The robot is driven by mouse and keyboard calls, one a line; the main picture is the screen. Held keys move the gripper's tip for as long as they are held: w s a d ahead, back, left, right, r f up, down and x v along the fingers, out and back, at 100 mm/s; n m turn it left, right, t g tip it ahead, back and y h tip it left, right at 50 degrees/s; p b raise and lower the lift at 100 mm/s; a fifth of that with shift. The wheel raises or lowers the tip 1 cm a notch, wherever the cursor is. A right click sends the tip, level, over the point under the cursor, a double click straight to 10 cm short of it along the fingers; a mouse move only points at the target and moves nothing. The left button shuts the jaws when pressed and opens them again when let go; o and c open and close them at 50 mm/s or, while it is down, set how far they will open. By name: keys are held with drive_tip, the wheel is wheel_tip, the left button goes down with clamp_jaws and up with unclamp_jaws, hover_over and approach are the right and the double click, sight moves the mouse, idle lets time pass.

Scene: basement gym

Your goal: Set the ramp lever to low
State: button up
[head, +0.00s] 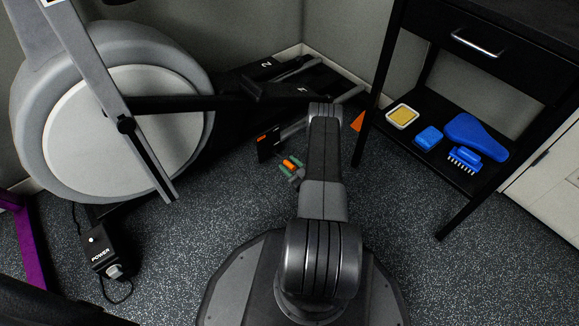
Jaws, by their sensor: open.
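The elliptical-type machine with a big grey wheel (130,130) stands at the left. A black bar with a dark knob (126,124) crosses the wheel. Two black pedals, marked with numerals, show at its back right, one of them here (290,90). A small black block with an orange mark (268,143) is low beside the pedal rails; I cannot tell whether it is the ramp lever, and no lever setting is readable. My arm reaches forward from the base at the lower middle.
A small green and orange item (290,164) shows left of my arm. A black power box (107,259) with a cord is on the floor at lower left. A black table (440,172) at right holds blue items and a yellow-topped tray on its shelf. Speckled floor between is mostly clear.

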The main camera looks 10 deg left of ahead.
drive_tip(key=shift+a, duration=0.1)
clamp_jaws()
drive_tip(key=shift+r, duration=0.1)
